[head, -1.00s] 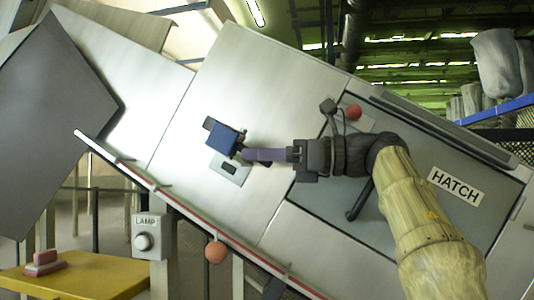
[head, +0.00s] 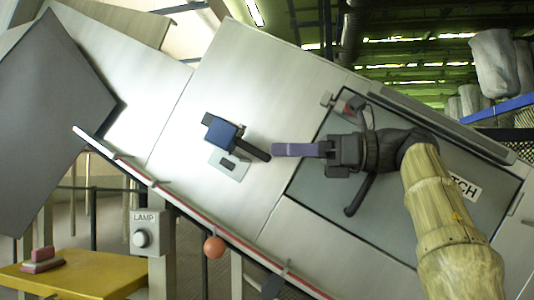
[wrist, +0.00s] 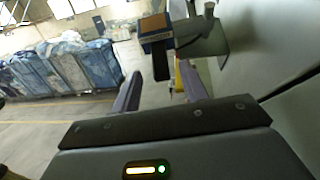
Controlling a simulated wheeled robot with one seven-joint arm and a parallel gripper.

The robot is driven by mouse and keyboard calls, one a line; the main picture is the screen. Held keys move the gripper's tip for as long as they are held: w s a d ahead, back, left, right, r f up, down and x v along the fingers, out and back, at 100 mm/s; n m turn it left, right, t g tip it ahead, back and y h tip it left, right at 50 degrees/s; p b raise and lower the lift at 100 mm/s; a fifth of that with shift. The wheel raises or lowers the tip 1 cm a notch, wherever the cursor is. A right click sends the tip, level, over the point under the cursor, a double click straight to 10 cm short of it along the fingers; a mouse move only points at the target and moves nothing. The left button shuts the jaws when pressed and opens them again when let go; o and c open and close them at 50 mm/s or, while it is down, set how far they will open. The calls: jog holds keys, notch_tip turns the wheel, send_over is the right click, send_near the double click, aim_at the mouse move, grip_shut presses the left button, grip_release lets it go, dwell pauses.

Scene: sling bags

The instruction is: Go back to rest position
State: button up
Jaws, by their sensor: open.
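My gripper (head: 276,150) is in the middle of the head view, its purple fingers pointing left. In the wrist view the two fingers of my gripper (wrist: 160,72) stand apart and nothing is clamped between them. A blue block with a black handle (head: 224,134) is mounted on the metal panel just left of my fingertips. The handle's end is close to the fingertips, with a small gap in the head view. The same blue block and handle show ahead of the fingers in the wrist view (wrist: 157,42).
A grey hatch door (head: 405,215) with a black handle lies behind my arm, which partly covers its label. Below are a red rail (head: 183,206), an orange ball (head: 214,247), a lamp box (head: 146,233) and a yellow table (head: 85,277). Blue-grey bags (wrist: 65,70) stand far off.

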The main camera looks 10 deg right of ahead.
jog(key=shift+v, duration=1.1)
jog(key=shift+a, duration=0.1)
jog(key=shift+w+f, duration=0.1)
jog(key=shift+w, duration=0.05)
